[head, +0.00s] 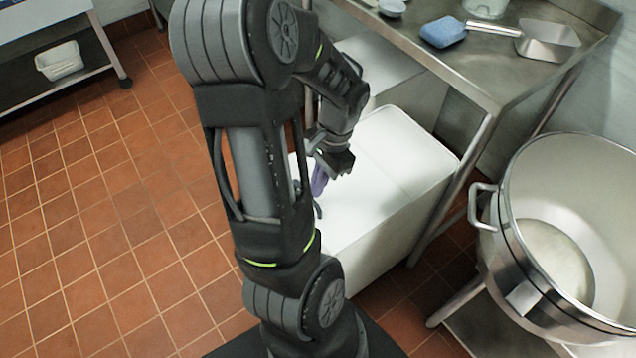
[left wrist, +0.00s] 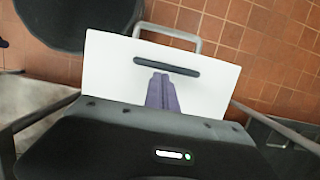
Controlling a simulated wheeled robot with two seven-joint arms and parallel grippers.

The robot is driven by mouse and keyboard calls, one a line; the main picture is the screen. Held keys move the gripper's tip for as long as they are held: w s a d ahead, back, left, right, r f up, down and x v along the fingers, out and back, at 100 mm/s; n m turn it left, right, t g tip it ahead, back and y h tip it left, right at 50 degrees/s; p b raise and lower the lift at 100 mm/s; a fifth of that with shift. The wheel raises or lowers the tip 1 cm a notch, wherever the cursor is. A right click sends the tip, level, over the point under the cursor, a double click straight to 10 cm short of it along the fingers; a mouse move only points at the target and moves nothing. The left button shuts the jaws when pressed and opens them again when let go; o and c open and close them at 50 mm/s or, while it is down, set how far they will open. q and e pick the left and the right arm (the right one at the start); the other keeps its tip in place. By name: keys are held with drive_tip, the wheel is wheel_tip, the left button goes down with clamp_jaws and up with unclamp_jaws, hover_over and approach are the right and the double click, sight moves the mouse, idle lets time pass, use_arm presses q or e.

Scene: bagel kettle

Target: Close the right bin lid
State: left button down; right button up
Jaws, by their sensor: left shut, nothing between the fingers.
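A white bin (head: 415,165) stands under the edge of the metal table in the head view, with its flat white top showing. The top looks level over the box; my arm hides its left part, so I cannot tell if the lid is fully down. My left gripper (head: 319,182) is over the left part of this white top, its purple fingers pointing down, shut and empty. In the left wrist view the shut fingers (left wrist: 162,93) are over a white panel (left wrist: 110,70) with a dark slot (left wrist: 167,66). I cannot tell whether they touch it. My right gripper is out of view.
A second pale bin (head: 375,62) stands behind, under the metal table (head: 500,85). A blue sponge (head: 443,31) and a metal scoop (head: 548,40) lie on the table. A large steel kettle (head: 570,230) is at the right. The tiled floor (head: 110,210) at left is clear.

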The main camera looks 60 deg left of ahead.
sight(327, 193)
use_arm(q)
drive_tip(key=p+v, duration=0.7)
drive_tip(key=v, duration=0.2)
drive_tip(key=shift+r+p, duration=0.25)
drive_tip(key=shift+p, duration=0.15)
drive_tip(key=shift+w, duration=0.15)
drive_tip(key=w+d+f+n+t, duration=0.2)
drive_tip(key=w+d+f+t, duration=0.15)
drive_tip(key=w, duration=0.55)
drive_tip(key=w+d+f+t+h+p, duration=0.1)
drive_tip(key=w+d+f+t, duration=0.25)
drive_tip(key=d+f, duration=0.45)
drive_tip(key=s+d+f+g+h, duration=0.1)
drive_tip(key=s+d, duration=0.3)
drive_tip(key=d, duration=0.4)
drive_tip(key=s+d+f+g+h+p, duration=0.1)
drive_tip(key=s+d+f, duration=0.2)
drive_tip(key=d, duration=0.5)
drive_tip(key=s+d+f+g+h+p, duration=0.1)
drive_tip(key=s+d+f, duration=0.2)
drive_tip(key=s+d, duration=0.2)
drive_tip(key=d, duration=0.3)
drive_tip(key=shift+s+m, duration=0.25)
drive_tip(key=shift+m, duration=0.15)
